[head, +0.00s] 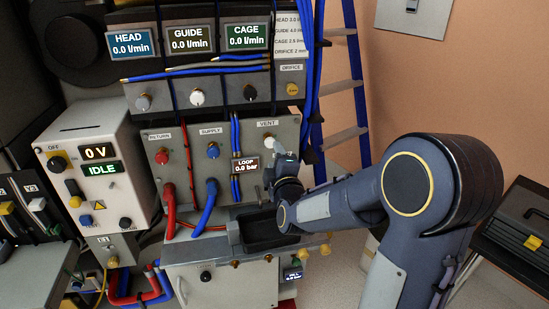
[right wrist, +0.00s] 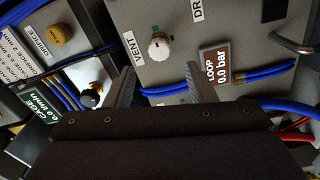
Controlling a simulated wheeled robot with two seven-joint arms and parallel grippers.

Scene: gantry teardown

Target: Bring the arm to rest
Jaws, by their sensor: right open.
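My right arm (head: 425,190) comes in from the right in the head view and reaches to the panel. Its gripper (head: 279,157) is in front of the panel, just below the white VENT knob (head: 269,143). In the right wrist view the two fingers of the gripper (right wrist: 160,84) stand apart with nothing between them. The VENT knob (right wrist: 159,47) shows beyond the fingertips, apart from them as far as I can tell. My left gripper is not in view.
The LOOP display (head: 246,168) reads 0.0 bar. Red and blue hoses (head: 208,205) hang from the panel. A dark tray (head: 253,244) lies below the gripper. A blue ladder (head: 355,70) stands behind, and a black case (head: 515,228) is at the right.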

